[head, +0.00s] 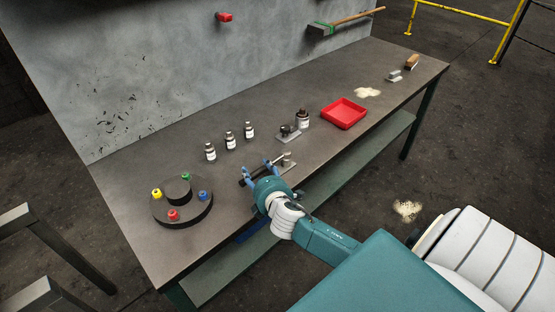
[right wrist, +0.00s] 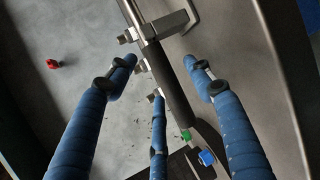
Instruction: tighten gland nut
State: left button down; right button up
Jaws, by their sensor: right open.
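My right gripper (head: 262,167) is open at the bench's front edge, over a small metal fixture (head: 287,160). In the right wrist view its blue fingers (right wrist: 160,66) are spread around a dark cylindrical bar (right wrist: 167,82), with no clear contact. The fingers and arm hide part of the fixture in the head view. My left gripper is not in view.
A round dark stand (head: 183,212) with coloured knobs is left on the bench (head: 125,185). Several small bottles (head: 230,139) stand behind the gripper. Another fixture (head: 289,134), a brown bottle (head: 302,119) and a red tray (head: 344,112) are to the right.

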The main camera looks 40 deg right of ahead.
jog(key=shift+x, duration=1.05)
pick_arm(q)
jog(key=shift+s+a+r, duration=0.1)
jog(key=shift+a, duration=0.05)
pick_arm(e)
jog(key=shift+s, duration=0.1)
grip_shut()
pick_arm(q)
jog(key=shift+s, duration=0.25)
pick_arm(e)
jog(key=shift+r, duration=0.1)
